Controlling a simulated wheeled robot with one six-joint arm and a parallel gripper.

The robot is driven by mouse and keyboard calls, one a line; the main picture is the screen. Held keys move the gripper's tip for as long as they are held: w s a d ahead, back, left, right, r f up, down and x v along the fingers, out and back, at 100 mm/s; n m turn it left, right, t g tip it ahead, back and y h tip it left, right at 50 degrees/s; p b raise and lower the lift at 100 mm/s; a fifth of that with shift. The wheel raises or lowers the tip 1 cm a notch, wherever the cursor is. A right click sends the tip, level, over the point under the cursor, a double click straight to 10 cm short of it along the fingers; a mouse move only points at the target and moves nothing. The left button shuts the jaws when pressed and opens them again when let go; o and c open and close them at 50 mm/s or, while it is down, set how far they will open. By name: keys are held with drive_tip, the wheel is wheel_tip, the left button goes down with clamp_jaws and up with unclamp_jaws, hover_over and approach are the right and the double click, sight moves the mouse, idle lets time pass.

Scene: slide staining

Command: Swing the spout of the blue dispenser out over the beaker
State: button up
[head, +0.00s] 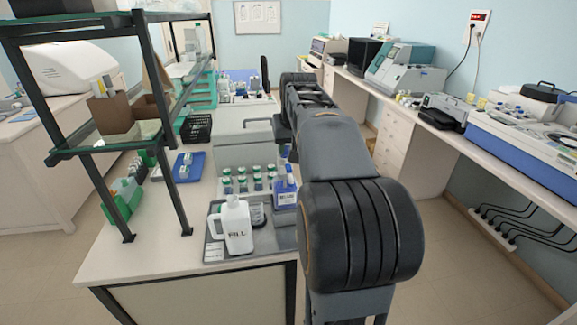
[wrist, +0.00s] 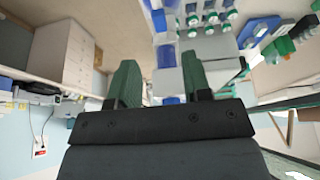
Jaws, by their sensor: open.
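The blue dispenser (head: 285,192) stands upright at the back right of a grey tray (head: 270,243) in the head view, beside my arm. My arm partly covers its right side, and I cannot make out which way its spout points. I cannot make out a beaker for certain; a container with a dark label (head: 257,214) stands between the dispenser and a white jug (head: 232,226). My gripper (wrist: 158,68) is open in the wrist view, its two dark green fingers apart with nothing gripped.
Several green-capped bottles (head: 242,179) stand behind the tray, in front of a large white box (head: 243,138). A black-framed shelf (head: 165,95) rises at the left. The floor right of the bench is clear.

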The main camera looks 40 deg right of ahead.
sight(289, 166)
drive_tip(key=x, duration=0.9)
drive_tip(key=shift+f+p, duration=0.2)
drive_tip(key=shift+p, duration=0.2)
clamp_jaws()
